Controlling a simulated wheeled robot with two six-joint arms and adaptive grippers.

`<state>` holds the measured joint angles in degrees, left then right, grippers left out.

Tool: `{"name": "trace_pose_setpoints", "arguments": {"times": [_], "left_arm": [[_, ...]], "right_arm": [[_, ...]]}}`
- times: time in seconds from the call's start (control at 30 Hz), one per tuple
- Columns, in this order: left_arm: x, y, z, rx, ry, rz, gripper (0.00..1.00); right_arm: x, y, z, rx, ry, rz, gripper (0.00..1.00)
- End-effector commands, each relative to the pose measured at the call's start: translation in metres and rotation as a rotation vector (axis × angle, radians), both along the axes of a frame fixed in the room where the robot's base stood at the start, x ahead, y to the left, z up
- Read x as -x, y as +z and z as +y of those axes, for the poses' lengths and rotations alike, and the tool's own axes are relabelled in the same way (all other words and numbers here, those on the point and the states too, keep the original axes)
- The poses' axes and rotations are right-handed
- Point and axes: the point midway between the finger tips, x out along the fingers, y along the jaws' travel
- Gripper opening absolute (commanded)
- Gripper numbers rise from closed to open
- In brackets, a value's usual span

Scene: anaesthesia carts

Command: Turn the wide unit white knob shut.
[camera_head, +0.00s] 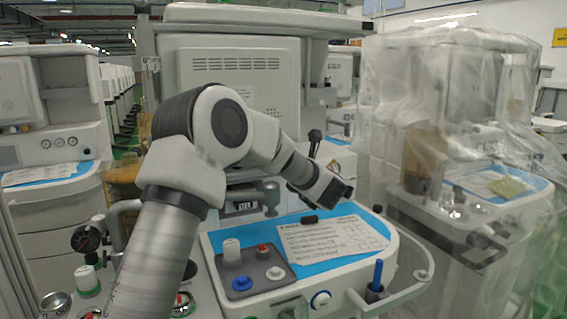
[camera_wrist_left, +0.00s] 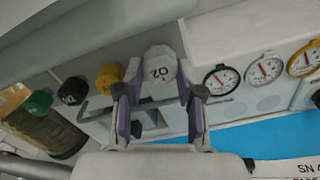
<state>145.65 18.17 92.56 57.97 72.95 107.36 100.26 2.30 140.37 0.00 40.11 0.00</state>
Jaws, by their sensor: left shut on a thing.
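A white knob marked O2 (camera_wrist_left: 159,67) sits on the front of the unit in the left wrist view. My left gripper (camera_wrist_left: 158,93) is shut on this knob, one finger on each side of it. In the head view my left arm comes up from the lower left and bends down towards the unit. There the fingertips and the O2 knob cannot be made out. My right gripper is in neither view.
Beside the held knob are a yellow knob (camera_wrist_left: 109,78), a black knob (camera_wrist_left: 73,91) and a green knob (camera_wrist_left: 39,102). Several gauges (camera_wrist_left: 221,80) lie to its right. A paper sheet (camera_head: 332,238) lies on the unit's blue top. A plastic-wrapped cart (camera_head: 450,110) stands at right.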

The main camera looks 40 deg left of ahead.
Motion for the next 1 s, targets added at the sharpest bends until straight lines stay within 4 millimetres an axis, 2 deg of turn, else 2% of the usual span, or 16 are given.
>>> {"name": "trace_pose_setpoints", "arguments": {"times": [0.47, 1.0], "left_arm": [[0.0, 0.001, 0.0, -0.171, 0.0, 0.415, 0.02], [0.001, 0.004, 0.0, -0.368, -0.001, 0.891, 0.02]], "right_arm": [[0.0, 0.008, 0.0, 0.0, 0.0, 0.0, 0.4], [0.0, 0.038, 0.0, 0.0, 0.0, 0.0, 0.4]]}}
